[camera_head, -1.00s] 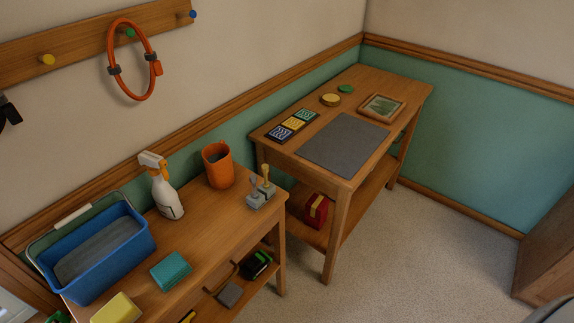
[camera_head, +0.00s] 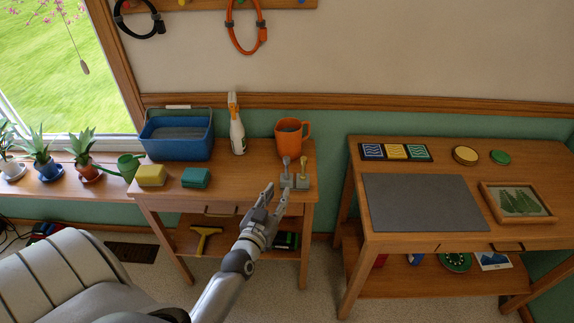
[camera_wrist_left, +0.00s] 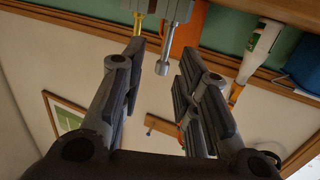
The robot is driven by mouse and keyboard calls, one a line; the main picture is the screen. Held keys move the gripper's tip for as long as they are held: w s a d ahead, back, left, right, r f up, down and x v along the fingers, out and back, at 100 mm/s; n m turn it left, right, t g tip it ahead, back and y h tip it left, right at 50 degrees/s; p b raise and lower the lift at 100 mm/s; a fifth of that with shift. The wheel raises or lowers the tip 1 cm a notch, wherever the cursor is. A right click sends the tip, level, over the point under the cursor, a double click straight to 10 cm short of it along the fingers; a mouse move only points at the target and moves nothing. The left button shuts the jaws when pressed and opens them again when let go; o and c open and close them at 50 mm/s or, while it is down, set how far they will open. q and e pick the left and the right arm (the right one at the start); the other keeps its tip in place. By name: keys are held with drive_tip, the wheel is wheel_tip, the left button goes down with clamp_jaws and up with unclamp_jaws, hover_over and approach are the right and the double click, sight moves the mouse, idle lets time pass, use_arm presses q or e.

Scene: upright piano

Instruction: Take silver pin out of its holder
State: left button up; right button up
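The silver pin (camera_head: 286,166) stands upright in its grey holder (camera_head: 287,182) at the right end of the left table. A gold pin (camera_head: 303,166) stands beside it, to the right. My left gripper (camera_head: 275,195) is in front of the holder, with its fingers apart and nothing held. In the left wrist view, which is upside down, the silver pin (camera_wrist_left: 164,52) reaches down from the holder (camera_wrist_left: 172,10) into the gap between the fingertips. The gold pin (camera_wrist_left: 138,24) is beside the left finger there. Contact cannot be told. My right gripper is not in view.
An orange mug (camera_head: 291,138) stands just behind the pins, and a spray bottle (camera_head: 236,130) and blue bin (camera_head: 178,140) stand further left. A yellow sponge (camera_head: 151,175) and teal block (camera_head: 196,178) lie in front. A gap separates the right table (camera_head: 510,232).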

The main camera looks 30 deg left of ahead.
sight(287, 163)
use_arm(q)
drive_tip(key=shift+t+y, duration=0.3)
drive_tip(key=shift+y, duration=0.1)
drive_tip(key=w+r, duration=0.1)
drive_tip(key=w+a+r, duration=0.1)
drive_tip(key=w, duration=0.1)
drive_tip(key=w+a+r, duration=0.1)
drive_tip(key=w, duration=0.1)
drive_tip(key=shift+w+a, duration=0.1)
drive_tip(key=shift+w, duration=0.65)
drive_tip(key=x, duration=0.4)
drive_tip(key=shift+w+a+f+p, duration=0.15)
drive_tip(key=shift+a+p, duration=0.05)
drive_tip(key=shift+p, duration=0.1)
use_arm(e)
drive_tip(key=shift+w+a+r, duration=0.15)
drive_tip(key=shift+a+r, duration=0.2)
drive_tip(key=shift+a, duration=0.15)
use_arm(q)
clamp_jaws()
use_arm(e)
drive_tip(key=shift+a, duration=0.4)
